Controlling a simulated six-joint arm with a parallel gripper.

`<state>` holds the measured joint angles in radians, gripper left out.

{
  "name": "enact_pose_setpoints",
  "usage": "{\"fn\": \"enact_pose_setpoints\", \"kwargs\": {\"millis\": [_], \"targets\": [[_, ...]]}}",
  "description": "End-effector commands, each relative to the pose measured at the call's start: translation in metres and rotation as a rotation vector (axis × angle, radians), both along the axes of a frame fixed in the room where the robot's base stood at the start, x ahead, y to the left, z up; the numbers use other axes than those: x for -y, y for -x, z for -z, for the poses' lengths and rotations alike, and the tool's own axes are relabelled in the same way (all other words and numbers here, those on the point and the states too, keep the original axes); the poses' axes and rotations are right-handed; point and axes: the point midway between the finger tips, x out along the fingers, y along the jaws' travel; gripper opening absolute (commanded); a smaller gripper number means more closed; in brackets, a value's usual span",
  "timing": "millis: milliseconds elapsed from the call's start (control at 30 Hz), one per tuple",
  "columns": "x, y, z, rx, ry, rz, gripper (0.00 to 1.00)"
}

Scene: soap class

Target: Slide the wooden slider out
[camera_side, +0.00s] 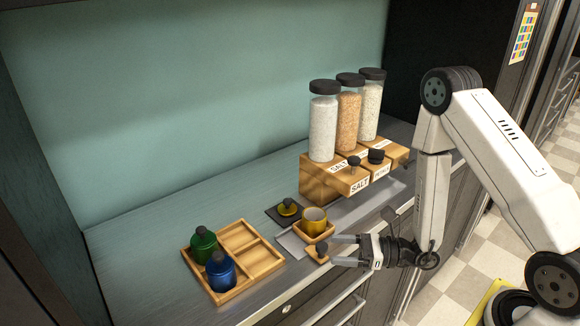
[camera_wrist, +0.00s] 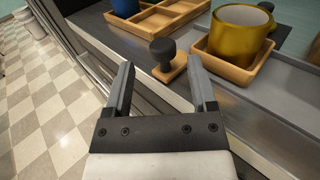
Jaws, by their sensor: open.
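A small square wooden tray (camera_side: 326,234) holds a gold cup (camera_side: 314,220); both also show in the wrist view, the tray (camera_wrist: 238,73) and the cup (camera_wrist: 238,35). A wooden tab with a dark knob (camera_side: 321,248) sits at the tray's front, near the counter edge. The knob (camera_wrist: 163,50) stands upright in the wrist view. I take this tray and tab as the wooden slider. My gripper (camera_side: 333,250) is open and empty. Its fingertips (camera_wrist: 160,66) lie to either side of the knob's line, just short of it and apart from it.
A wooden rack (camera_side: 330,187) with several filled jars and dark knobs stands behind. A divided wooden tray (camera_side: 262,269) with a green bottle (camera_side: 203,245) and a blue bottle (camera_side: 220,272) is at left. A gold lid (camera_side: 287,207) lies on a dark mat. The counter drops off in front.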

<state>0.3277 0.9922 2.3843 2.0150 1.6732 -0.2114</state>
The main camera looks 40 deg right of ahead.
Motion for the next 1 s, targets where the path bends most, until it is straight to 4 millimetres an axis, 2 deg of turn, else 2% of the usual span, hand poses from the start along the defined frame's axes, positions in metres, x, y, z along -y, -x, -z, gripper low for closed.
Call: {"fn": "enact_pose_setpoints", "kwargs": {"millis": [133,400,1000], "targets": [[0.011,0.010,0.000,-0.001,0.001,0.003,0.73],[0.021,0.021,0.000,-0.001,0.001,0.000,0.73],[0.024,0.024,0.000,0.000,0.000,-0.001,0.73]]}}
